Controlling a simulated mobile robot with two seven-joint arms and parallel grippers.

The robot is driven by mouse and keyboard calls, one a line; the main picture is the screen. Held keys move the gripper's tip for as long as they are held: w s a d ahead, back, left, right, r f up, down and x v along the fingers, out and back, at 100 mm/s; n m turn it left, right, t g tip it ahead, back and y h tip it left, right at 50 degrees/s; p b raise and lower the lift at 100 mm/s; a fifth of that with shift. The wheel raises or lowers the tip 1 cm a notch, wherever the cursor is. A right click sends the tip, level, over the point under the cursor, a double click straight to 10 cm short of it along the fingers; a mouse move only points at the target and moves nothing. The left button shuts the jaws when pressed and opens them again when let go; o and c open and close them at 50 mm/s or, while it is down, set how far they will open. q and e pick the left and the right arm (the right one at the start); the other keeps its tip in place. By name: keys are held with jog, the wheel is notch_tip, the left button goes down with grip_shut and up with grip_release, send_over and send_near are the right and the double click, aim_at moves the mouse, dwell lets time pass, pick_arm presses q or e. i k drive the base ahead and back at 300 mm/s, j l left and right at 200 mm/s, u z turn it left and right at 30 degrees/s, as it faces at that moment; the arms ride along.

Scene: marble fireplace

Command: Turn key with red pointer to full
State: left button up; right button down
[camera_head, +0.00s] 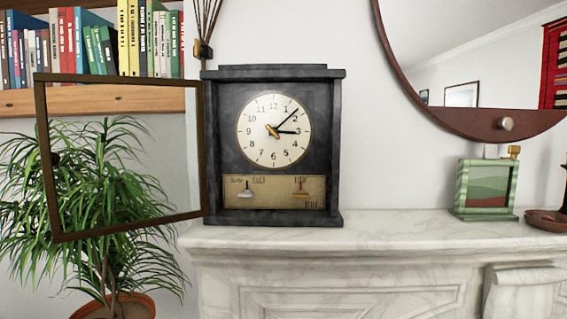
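A dark mantel clock (332,150) stands on the marble mantel, with a round cream dial (258,140) and gold center key or hub (272,131). Its glass door (125,231) is swung wide open to the left. Below the dial is a brass panel (274,200) with small lettering that I cannot read surely. A key with a red pointer (301,188) sits on the panel's right side; the red part seems to point up. A second key with a dark pointer (246,190) sits on the left side. Neither of my grippers shows in the head view.
The marble mantel (400,228) is clear between the clock and a green picture frame (487,188). A brown dish (545,220) is at the far right. A potted plant (105,260) and a bookshelf (100,98) are behind the open door. A round mirror (480,125) hangs above.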

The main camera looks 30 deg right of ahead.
aim_at(300, 194)
jog(key=i+z, duration=0.1)
jog(key=z, duration=0.25)
jog(key=i+z, duration=0.1)
jog(key=z, duration=0.3)
jog(key=i+z, duration=0.1)
jog(key=z, duration=0.25)
